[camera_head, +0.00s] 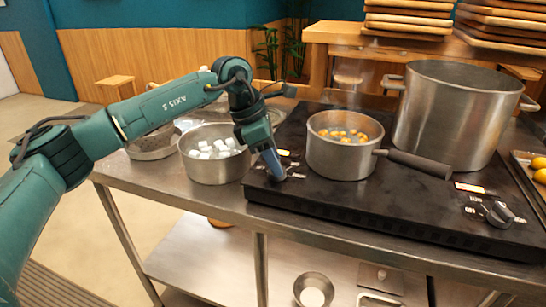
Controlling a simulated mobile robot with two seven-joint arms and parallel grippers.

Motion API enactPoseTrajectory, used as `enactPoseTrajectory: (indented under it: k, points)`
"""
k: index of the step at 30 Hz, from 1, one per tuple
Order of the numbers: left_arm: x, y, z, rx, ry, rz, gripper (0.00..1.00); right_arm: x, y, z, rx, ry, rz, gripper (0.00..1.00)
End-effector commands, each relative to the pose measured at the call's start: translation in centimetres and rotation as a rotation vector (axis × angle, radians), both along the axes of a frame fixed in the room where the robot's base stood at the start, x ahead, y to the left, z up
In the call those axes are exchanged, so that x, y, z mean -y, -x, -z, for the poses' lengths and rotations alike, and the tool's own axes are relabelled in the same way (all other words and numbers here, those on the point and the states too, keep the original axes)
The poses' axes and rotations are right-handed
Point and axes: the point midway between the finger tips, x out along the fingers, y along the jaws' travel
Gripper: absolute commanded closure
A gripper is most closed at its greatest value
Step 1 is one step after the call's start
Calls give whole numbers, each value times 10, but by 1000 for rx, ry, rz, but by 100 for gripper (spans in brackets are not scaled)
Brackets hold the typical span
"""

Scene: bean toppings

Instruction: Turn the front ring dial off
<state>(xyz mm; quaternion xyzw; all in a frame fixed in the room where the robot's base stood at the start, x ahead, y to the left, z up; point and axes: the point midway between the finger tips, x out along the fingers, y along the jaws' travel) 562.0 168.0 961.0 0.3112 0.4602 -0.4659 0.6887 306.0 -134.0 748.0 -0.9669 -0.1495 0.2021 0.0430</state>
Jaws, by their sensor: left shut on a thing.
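My left gripper (278,174) points down at the front left corner of the black stove (335,204). It is shut on the left dial (291,167), which is mostly hidden behind the fingers. Another dial (496,213), dark with a silver rim, sits uncovered at the stove's front right. I cannot tell the exact turn of the held dial. My right gripper is not in view.
A saucepan (337,161) with yellowish pieces stands behind the gripper, its handle pointing right. A big pot (445,120) stands at the back right. A bowl of white cubes (217,170) is left of the stove. A tray (528,172) lies right.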

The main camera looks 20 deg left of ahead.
Motion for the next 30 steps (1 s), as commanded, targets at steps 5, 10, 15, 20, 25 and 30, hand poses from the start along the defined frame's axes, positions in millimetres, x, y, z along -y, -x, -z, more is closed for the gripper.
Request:
enactPoseTrajectory:
  k: [5,10,15,20,25,30]
  points:
    - [0,1,1,1,0,-76,85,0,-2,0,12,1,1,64]
    - [1,2,2,2,-1,-199,85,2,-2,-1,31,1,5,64]
    - [2,3,2,2,0,-347,85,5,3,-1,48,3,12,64]
    - [3,4,2,3,0,-480,85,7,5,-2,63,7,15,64]
    - [4,4,2,3,0,-603,85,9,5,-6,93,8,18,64]
    - [4,4,1,1,-1,-694,85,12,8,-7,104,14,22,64]
